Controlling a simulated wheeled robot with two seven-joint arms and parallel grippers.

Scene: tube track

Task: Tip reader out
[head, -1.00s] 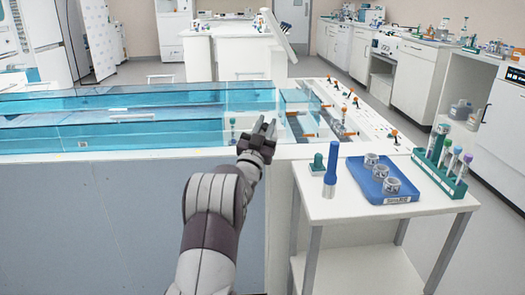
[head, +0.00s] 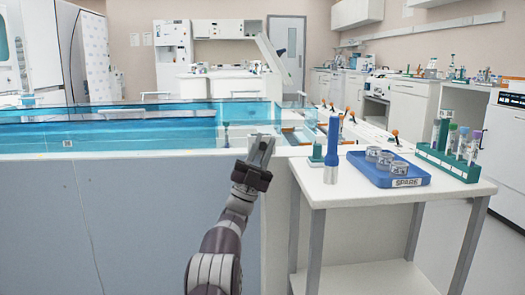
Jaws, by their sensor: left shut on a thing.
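My left gripper (head: 261,152) is in front of the tank's near right corner, left of the small white table. It is shut on a small grey thing, mostly hidden between the fingers; I cannot tell what it is. I cannot pick out a reader for certain. A blue cylinder with a silver lower end (head: 332,148) stands upright on the table, right of the gripper and apart from it. A small green piece (head: 317,154) stands just left of the cylinder. My right gripper is not in view.
The white table (head: 340,190) holds a blue tray (head: 409,182) marked SPARE with several metal rings and a green rack (head: 449,163) of capped tubes. A tank of blue water (head: 130,132) lies behind and left of the gripper. Orange-handled fittings line the ledge behind the table.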

